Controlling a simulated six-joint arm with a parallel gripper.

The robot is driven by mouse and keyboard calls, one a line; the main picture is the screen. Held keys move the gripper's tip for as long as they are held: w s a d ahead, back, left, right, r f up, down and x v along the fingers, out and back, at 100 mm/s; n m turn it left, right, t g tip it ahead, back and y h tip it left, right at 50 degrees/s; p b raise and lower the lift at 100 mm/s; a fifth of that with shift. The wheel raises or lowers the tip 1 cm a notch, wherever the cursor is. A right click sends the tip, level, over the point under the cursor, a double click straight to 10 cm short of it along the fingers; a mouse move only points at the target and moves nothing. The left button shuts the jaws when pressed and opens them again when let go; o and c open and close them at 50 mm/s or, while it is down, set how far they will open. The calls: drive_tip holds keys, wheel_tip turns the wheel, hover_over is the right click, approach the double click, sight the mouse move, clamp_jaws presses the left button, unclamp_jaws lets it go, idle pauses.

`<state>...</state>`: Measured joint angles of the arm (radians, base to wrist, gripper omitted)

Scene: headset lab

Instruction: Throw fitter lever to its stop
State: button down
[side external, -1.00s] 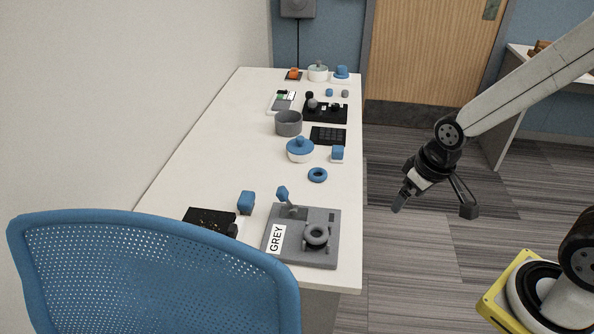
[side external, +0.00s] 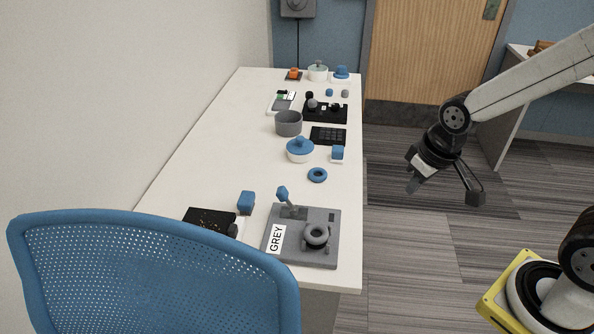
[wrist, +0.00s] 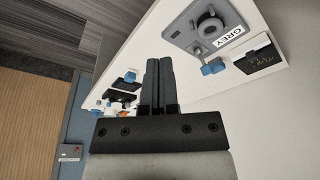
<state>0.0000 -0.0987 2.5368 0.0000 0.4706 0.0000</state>
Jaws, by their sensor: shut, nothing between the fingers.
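The fitter is a grey plate (side external: 328,218) with a white GREY label, lying near the front end of the white table. Its lever has a blue knob (side external: 282,192) on a grey stem and leans toward the back left of the plate. A grey ring-shaped part (side external: 316,235) sits on the same plate. In the wrist view the plate (wrist: 187,37) is at upper right, with the blue knob (wrist: 213,67) at its lower edge. My gripper (side external: 412,186) is off the table's right side, above the floor, apart from everything. Its fingers (wrist: 159,62) are together and empty.
A black tray (side external: 208,217) and a blue block (side external: 246,202) lie left of the plate. A blue chair (side external: 150,270) blocks the table's near end.

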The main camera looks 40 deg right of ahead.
sight(287, 201)
drive_tip(key=w+a+r+n+t+h, duration=0.1)
drive_tip(key=w+a+n+t+h, duration=0.1)
drive_tip(key=w+a+n+h, duration=0.35)
drive_tip(key=w+a+n+t+h, duration=0.1)
drive_tip(key=w+a+n+h, duration=0.15)
drive_tip(key=w+n, duration=0.5)
drive_tip(key=w+a+n+t, duration=0.2)
drive_tip(key=w+a+t, duration=0.25)
drive_tip(key=a, duration=0.25)
drive_tip(key=w+a+n+t, duration=0.3)
drive_tip(key=a+t, duration=0.2)
drive_tip(key=a, duration=0.3)
drive_tip(key=shift+g, duration=0.35)
drive_tip(key=f, duration=1.9)
drive_tip(key=shift+w+d, duration=0.2)
drive_tip(key=shift+d, duration=0.2)
drive_tip(key=x, duration=1)
drive_tip(key=shift+s+d+r, duration=0.9)
drive_tip(key=shift+s+d, duration=0.25)
drive_tip(key=shift+s, duration=0.05)
